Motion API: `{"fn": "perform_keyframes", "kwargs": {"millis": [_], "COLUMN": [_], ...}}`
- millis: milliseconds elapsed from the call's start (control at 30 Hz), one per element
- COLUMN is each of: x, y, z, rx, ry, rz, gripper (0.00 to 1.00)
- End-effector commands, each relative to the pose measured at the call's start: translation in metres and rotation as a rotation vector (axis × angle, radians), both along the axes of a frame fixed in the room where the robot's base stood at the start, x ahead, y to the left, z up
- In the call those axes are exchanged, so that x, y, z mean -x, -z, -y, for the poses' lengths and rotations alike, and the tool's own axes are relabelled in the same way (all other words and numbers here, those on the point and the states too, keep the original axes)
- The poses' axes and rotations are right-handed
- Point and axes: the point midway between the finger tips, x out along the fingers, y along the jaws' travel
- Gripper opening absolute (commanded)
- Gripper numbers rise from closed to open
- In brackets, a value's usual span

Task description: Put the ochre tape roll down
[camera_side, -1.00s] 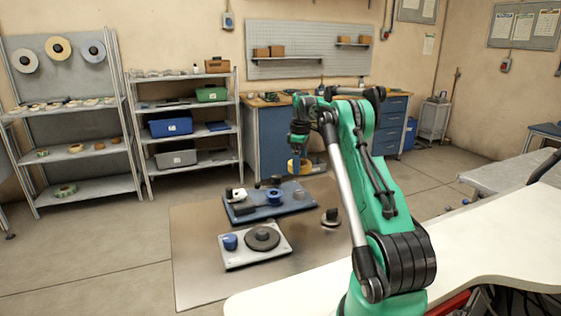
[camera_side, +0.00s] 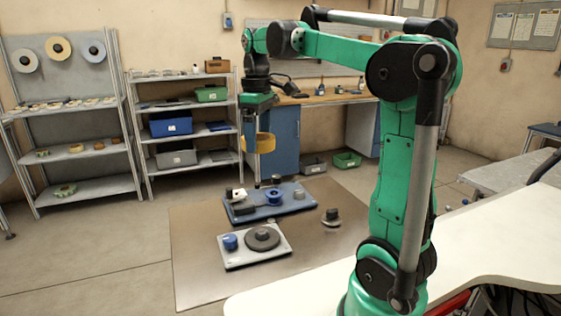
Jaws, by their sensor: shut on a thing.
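The ochre tape roll (camera_side: 266,143) hangs in the air, held by my gripper (camera_side: 257,145), which is shut on it. The roll is well above the metal-coloured work surface (camera_side: 196,250) and touches nothing below that I can see. The gripper points down, and its fingers partly cover the roll. Below it lies a blue board (camera_side: 256,212) with a blue roll (camera_side: 273,198), a white piece (camera_side: 239,195) and dark upright parts on it.
In front is a light grey plate (camera_side: 241,258) with a small blue roll (camera_side: 230,242) and a dark disc (camera_side: 262,237). A small dark-topped stand (camera_side: 331,218) is at right. The left part of the surface is bare. Shelves (camera_side: 180,130) stand behind.

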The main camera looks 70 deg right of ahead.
Motion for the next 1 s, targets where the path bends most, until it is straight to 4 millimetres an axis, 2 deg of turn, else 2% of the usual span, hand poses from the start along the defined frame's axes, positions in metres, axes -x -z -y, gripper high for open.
{"fn": "perform_keyframes", "kwargs": {"millis": [600, 1000], "x": [0.0, 0.0], "y": [0.136, 0.176], "z": [0.0, 0.0], "rx": [0.0, 0.0], "ry": [0.0, 0.0], "rz": [0.0, 0.0], "gripper": [0.33, 0.33]}}
